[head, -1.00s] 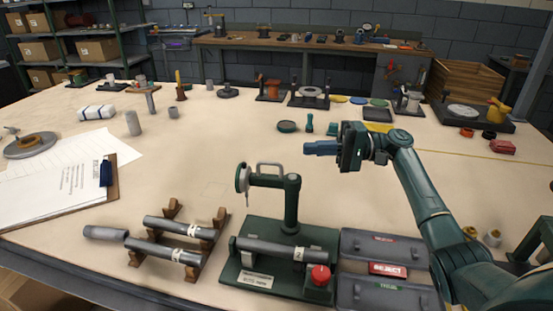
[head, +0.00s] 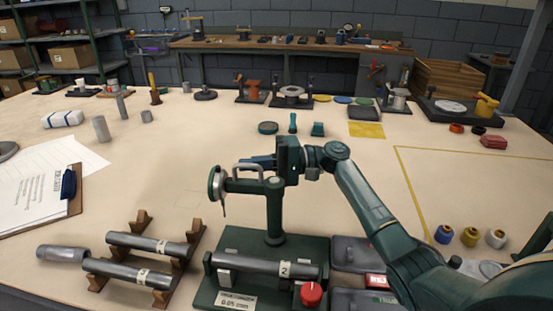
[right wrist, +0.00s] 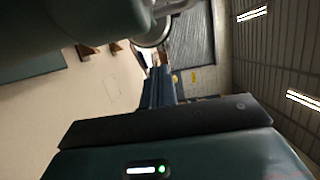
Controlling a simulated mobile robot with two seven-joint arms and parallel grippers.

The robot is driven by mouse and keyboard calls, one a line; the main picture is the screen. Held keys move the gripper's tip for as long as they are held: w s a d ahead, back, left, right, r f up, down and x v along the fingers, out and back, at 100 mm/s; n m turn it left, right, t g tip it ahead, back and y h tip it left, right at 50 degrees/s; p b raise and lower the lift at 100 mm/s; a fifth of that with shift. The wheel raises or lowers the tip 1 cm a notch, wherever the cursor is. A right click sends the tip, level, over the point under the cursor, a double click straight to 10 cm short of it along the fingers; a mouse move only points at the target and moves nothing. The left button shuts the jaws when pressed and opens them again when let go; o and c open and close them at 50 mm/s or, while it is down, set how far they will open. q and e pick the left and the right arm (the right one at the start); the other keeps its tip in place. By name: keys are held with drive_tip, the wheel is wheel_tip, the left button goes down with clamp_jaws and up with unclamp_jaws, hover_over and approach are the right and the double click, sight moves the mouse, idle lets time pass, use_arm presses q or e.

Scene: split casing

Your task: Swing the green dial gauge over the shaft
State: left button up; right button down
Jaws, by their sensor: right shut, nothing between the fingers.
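The green-rimmed dial gauge (head: 215,184) hangs at the left end of a green swing arm (head: 245,186) with a grey handle on top. The arm reaches left from a green post (head: 274,218) standing behind the shaft (head: 262,266), roughly parallel to it. The shaft, labelled 2, lies in supports on the green base. My right gripper (head: 246,163) is shut and empty, its blue fingers pointing left just behind the handle; contact cannot be told. The right wrist view shows the fingers (right wrist: 158,88) close below the gauge (right wrist: 152,32). My left gripper is not in view.
A red knob (head: 311,293) sits at the base's front right. Grey cases (head: 352,256) stand right of it. Two more shafts lie on a wooden rack (head: 180,262) at left, with a loose grey cylinder (head: 62,253).

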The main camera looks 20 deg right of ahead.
sight(227, 177)
drive_tip(key=s, duration=0.1)
drive_tip(key=s+a, duration=0.1)
drive_tip(key=s+p, duration=0.1)
drive_tip(key=shift+s+a, duration=0.25)
drive_tip(key=shift+a, duration=0.05)
